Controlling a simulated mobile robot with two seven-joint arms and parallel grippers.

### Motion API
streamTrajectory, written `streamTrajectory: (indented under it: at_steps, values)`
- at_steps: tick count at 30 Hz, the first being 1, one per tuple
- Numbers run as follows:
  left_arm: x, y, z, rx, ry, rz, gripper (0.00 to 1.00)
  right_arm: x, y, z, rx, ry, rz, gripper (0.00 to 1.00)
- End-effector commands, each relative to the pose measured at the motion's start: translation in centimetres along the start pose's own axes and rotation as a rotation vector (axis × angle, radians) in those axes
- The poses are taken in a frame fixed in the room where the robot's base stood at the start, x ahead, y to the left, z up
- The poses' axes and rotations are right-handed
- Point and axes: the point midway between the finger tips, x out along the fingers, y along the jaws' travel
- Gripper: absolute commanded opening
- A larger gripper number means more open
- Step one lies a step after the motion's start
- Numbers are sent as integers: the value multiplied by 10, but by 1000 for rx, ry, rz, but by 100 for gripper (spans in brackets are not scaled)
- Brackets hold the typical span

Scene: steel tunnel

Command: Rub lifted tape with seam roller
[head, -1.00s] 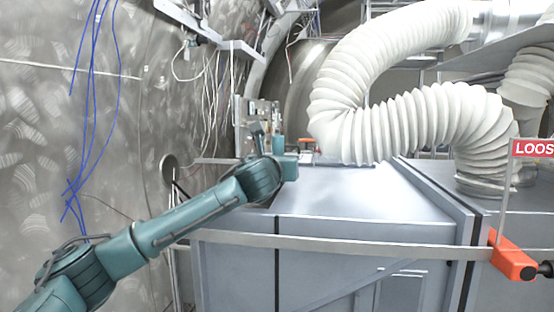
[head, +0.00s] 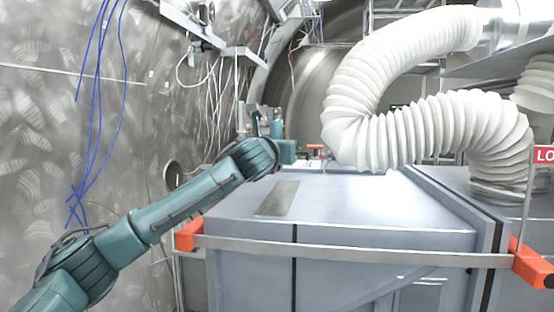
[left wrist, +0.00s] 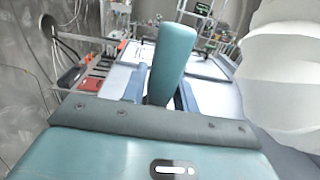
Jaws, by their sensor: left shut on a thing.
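My left gripper (left wrist: 160,94) is shut on a teal handle (left wrist: 173,58), which stands up between its dark fingers in the left wrist view. I take it for the seam roller; its roller end is hidden. In the head view the left gripper (head: 285,151) is small, beyond the elbow of my teal arm, over the far left end of a grey metal box. A flat, brownish-grey rectangle (head: 279,198) lies on the box top, nearer than the gripper. It may be the tape; I cannot see a lifted edge. My right gripper is not in view.
The grey box (head: 350,215) fills the front, with a metal rail (head: 350,250) between orange end blocks (head: 189,235) before it. A white ribbed hose (head: 400,135) curves over its right. Blue cables (head: 95,130) hang along the left tunnel wall. The box top is otherwise mostly clear.

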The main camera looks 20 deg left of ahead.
Motion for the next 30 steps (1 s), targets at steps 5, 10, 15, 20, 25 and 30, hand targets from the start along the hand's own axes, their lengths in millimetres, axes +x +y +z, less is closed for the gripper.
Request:
streamTrajectory:
  at_steps: [5, 10, 15, 20, 25, 30]
  values:
    - [-3, -1, 18, -2, -3, 2, 1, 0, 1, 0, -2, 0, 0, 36]
    - [-5, -2, 31, -1, -3, 1, 1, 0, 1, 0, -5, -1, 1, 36]
    - [-6, -2, 35, -1, -2, 2, 1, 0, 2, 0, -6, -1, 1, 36]
    - [-6, -2, 34, -1, -2, 2, 1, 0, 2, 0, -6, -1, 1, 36]
    - [-6, -2, 34, -1, -2, 2, 1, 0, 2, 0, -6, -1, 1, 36]
    - [-6, -2, 34, 0, -2, 2, 1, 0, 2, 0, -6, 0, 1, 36]
